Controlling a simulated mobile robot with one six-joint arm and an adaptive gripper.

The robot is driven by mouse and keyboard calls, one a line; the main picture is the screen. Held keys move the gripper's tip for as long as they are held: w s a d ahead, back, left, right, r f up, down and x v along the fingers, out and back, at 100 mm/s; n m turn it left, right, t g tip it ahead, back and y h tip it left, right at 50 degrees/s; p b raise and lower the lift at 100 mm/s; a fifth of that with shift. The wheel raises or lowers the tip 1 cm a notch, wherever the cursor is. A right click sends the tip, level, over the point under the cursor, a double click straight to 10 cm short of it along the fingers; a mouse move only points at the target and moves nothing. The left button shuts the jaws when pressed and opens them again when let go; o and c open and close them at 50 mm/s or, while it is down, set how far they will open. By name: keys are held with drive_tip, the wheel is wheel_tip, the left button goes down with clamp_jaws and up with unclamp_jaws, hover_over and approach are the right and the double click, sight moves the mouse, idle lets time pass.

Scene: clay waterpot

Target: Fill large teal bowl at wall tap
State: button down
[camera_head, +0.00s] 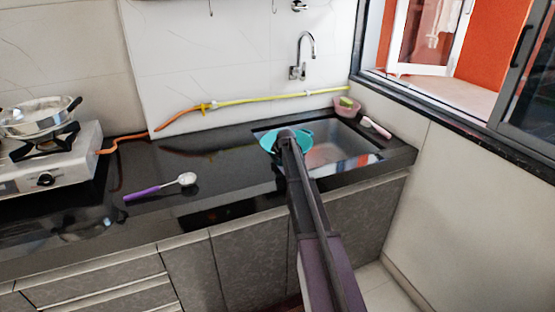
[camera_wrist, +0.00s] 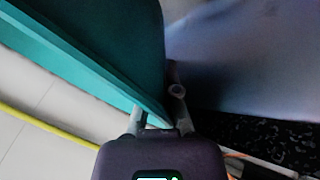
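The large teal bowl (camera_head: 268,142) is over the left part of the sink (camera_head: 352,153) in the head view, below the wall tap (camera_head: 303,60) and a little left of its spout. My arm hides part of the bowl. In the wrist view the teal bowl (camera_wrist: 100,50) fills the upper left, and its rim runs down between the fingers of my gripper (camera_wrist: 158,108). My gripper appears shut on that rim. In the head view the fingertips are hidden behind my arm. No water stream shows at the tap. The bowl's inside is too small to read.
A pink basket (camera_head: 348,107) and a pink-handled brush (camera_head: 377,128) are at the sink's back right corner. A stove with a steel pot (camera_head: 35,120) stands left. A yellow hose (camera_head: 270,98) runs along the wall.

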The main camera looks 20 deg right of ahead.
drive_tip(key=c, duration=0.8)
unclamp_jaws()
drive_tip(key=shift+r+p, duration=0.35)
drive_tip(key=shift+p, duration=0.1)
drive_tip(key=p+v, duration=0.9)
drive_tip(key=v, duration=0.2)
drive_tip(key=shift+s+r, duration=0.25)
drive_tip(key=shift+r, duration=0.05)
